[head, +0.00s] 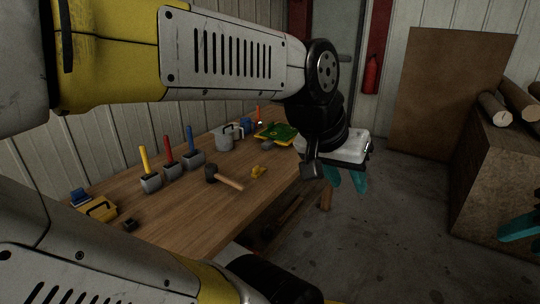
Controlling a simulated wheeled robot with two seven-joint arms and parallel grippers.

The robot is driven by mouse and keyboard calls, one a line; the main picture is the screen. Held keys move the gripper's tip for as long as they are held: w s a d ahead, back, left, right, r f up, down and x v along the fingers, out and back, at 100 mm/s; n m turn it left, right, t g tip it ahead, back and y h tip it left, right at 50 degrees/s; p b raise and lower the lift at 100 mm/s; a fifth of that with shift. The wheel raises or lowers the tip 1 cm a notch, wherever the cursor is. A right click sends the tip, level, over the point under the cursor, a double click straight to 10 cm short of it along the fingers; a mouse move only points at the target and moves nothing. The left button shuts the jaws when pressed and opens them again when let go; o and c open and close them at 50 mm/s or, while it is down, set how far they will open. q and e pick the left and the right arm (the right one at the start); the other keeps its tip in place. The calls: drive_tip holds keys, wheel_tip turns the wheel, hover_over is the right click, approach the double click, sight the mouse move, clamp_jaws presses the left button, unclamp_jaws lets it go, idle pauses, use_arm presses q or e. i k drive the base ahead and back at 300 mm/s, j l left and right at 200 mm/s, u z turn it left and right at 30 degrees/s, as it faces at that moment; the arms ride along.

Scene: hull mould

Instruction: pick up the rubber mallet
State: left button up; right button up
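The rubber mallet (223,178) lies on the wooden workbench (180,215). Its black head is at the left and its light wooden handle points right, towards the bench's near edge. My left gripper (346,181) is to the right of the mallet, beyond the bench edge and apart from it. Its teal fingers point down, spread with a gap and nothing between them. My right gripper (519,227) shows only as teal fingers at the right picture edge, far from the mallet. The rest of it is cut off.
A grey mug-like pot (224,141) and a green-yellow item (277,133) are further back. A yellow box (99,209) is at left. Bare bench lies in front.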

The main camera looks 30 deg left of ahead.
sight(212, 176)
drive_tip(key=i+u, duration=0.1)
drive_tip(key=i, duration=0.6)
drive_tip(key=i+l+u, duration=0.1)
drive_tip(key=i, duration=0.6)
drive_tip(key=i+u, duration=0.25)
drive_tip(key=u, duration=0.2)
drive_tip(key=i+l+u, duration=0.2)
drive_tip(key=u, duration=0.25)
drive_tip(key=i+l+u, duration=0.25)
drive_tip(key=u, duration=0.2)
drive_tip(key=i+u, duration=0.15)
drive_tip(key=u, duration=0.3)
drive_tip(key=i+l+u, duration=0.1)
drive_tip(key=u, duration=0.35)
drive_tip(key=i+l+u, duration=0.15)
drive_tip(key=u, duration=0.25)
drive_tip(key=i+l+u, duration=0.1)
drive_tip(key=u, duration=0.35)
drive_tip(key=l+u, duration=0.2)
drive_tip(key=u, duration=0.25)
drive_tip(key=i+l+u, duration=0.2)
drive_tip(key=u, duration=0.2)
drive_tip(key=k+l, duration=0.05)
drive_tip(key=l, duration=0.05)
